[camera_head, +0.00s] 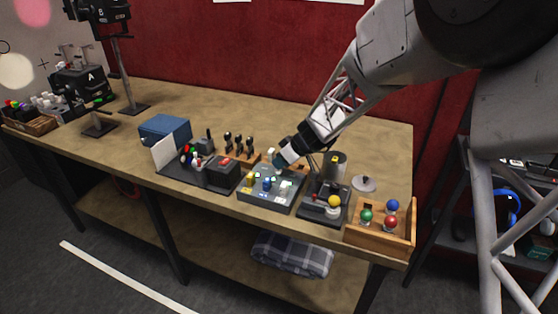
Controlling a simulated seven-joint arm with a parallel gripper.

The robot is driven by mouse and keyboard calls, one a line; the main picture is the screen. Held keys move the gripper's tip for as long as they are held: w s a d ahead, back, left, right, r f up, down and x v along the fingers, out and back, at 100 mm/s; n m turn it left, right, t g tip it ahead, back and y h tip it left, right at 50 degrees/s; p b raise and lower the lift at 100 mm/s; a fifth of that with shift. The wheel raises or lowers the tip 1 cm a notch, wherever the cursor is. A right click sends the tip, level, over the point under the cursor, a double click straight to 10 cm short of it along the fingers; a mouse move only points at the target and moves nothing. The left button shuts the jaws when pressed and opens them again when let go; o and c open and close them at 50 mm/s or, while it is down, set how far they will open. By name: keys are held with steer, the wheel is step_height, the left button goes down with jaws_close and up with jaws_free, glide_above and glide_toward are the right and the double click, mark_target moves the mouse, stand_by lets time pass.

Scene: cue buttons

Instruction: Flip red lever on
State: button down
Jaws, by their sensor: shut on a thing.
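My gripper (278,165) reaches down from the right over the back of a grey panel (262,200) with small yellow, blue and pale parts on it. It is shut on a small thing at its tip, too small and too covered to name. No red lever can be told for certain. A small red part (316,197) shows on the dark unit (322,212) to the right of the panel. A red-topped black box (223,172) stands to the left of the panel.
The wooden table (220,107) is clear behind the devices. A wooden tray (378,239) with blue, green and red balls sits at the right front corner. A blue box (165,130), a white card (165,152) and several black-handled levers (239,144) stand left of my gripper.

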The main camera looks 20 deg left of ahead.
steer(key=shift+d+f+y, duration=0.1)
steer(key=shift+d+y, duration=0.3)
steer(key=shift+y, duration=0.5)
steer(key=c, duration=1.1)
jaws_free()
steer(key=shift+o, duration=0.2)
steer(key=shift+v, duration=3.9)
steer(key=shift+d, duration=0.15)
